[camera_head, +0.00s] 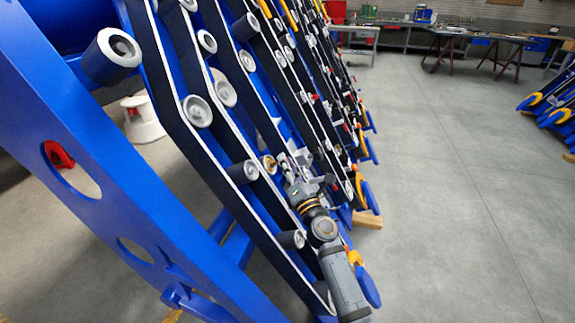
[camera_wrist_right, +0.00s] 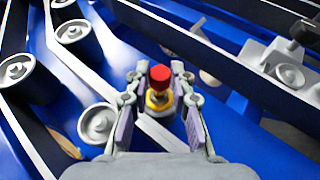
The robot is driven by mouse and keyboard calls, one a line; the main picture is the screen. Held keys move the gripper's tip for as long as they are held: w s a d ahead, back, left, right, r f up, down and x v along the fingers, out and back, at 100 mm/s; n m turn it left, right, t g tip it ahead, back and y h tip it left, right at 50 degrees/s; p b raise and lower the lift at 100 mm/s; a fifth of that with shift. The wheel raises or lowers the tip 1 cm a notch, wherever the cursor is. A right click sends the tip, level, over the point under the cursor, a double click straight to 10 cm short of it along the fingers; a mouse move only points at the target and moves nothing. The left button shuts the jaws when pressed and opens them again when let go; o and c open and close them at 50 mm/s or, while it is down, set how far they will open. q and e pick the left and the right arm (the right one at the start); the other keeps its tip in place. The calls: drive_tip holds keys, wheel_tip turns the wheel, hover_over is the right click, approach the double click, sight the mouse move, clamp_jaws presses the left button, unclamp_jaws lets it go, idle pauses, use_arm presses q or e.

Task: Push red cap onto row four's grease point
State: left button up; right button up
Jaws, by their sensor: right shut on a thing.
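The red cap (camera_wrist_right: 160,76) shows between the fingers of my right gripper (camera_wrist_right: 157,88) in the right wrist view. A yellow, brass-like part (camera_wrist_right: 158,100) shows directly below the red top; I cannot tell whether it belongs to the cap or is a grease point. My right gripper is shut on the red cap. In the head view, my right gripper (camera_head: 287,162) is in among the blue rows of the chassis, and the cap cannot be made out there. Row four's grease point cannot be picked out for certain. My left gripper is not in view.
Blue chassis rails (camera_head: 120,165) and grey rollers (camera_head: 198,111) lie close to the left of my right arm. A white step stool (camera_head: 143,122) stands behind the frame. The grey floor (camera_head: 450,180) on the right is clear. Workbenches (camera_head: 445,33) stand at the back.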

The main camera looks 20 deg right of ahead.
drive_tip(key=shift+w+a+f+b, duration=0.55)
drive_tip(key=shift+a+b, duration=0.1)
drive_tip(key=shift+a, duration=0.1)
idle(0.4)
drive_tip(key=o, duration=0.8)
drive_tip(key=v, duration=1.2)
drive_tip(key=shift+f, duration=0.1)
